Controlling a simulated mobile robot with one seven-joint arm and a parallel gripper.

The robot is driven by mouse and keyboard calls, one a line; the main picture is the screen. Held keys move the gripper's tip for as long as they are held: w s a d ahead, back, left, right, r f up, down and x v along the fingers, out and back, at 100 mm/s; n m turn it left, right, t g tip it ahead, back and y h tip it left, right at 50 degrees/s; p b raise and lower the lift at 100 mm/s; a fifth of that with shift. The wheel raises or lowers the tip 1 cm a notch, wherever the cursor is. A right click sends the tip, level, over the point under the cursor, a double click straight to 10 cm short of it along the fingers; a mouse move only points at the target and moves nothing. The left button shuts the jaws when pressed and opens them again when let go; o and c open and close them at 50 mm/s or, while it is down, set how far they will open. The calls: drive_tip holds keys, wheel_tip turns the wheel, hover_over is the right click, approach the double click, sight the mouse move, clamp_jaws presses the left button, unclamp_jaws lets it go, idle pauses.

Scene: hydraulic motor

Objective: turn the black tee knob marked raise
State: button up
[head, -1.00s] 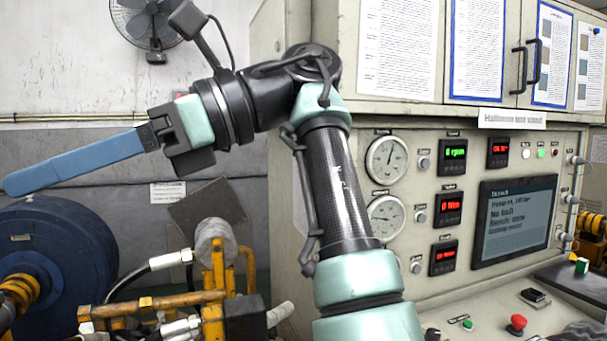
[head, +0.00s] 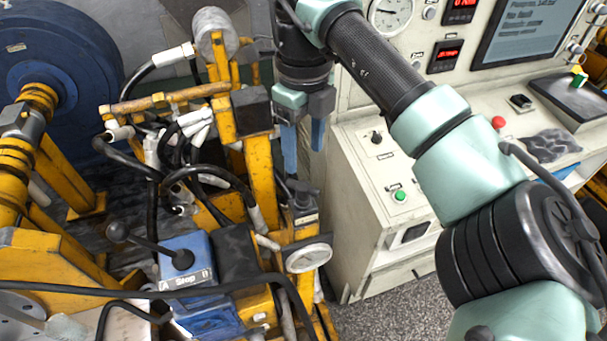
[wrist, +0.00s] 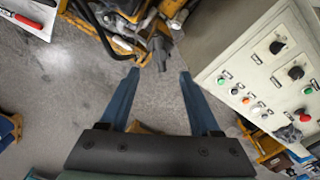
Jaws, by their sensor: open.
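My gripper (head: 304,161) points down beside the white console, its two blue fingers apart and empty. A dark, tee-shaped knob (head: 303,193) sits on the yellow frame just below the fingertips in the head view. In the wrist view, a dark part that looks like this knob (wrist: 160,50) shows just beyond and between the open fingertips (wrist: 159,75). A gap seems to remain between the fingers and it. No "raise" marking is readable, so I cannot confirm which knob bears it.
The white console (head: 350,215) stands close on the right, with a black rotary knob (head: 376,138) and a green button (head: 400,196). A white handwheel (head: 308,257), black hoses and a blue lever box (head: 186,262) marked Stop crowd the yellow frame (head: 262,190).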

sight(304, 185)
wheel_tip(304, 185, down, 9)
drive_tip(key=shift+r+p, duration=0.1)
drive_tip(key=shift+p, duration=0.95)
clamp_jaws()
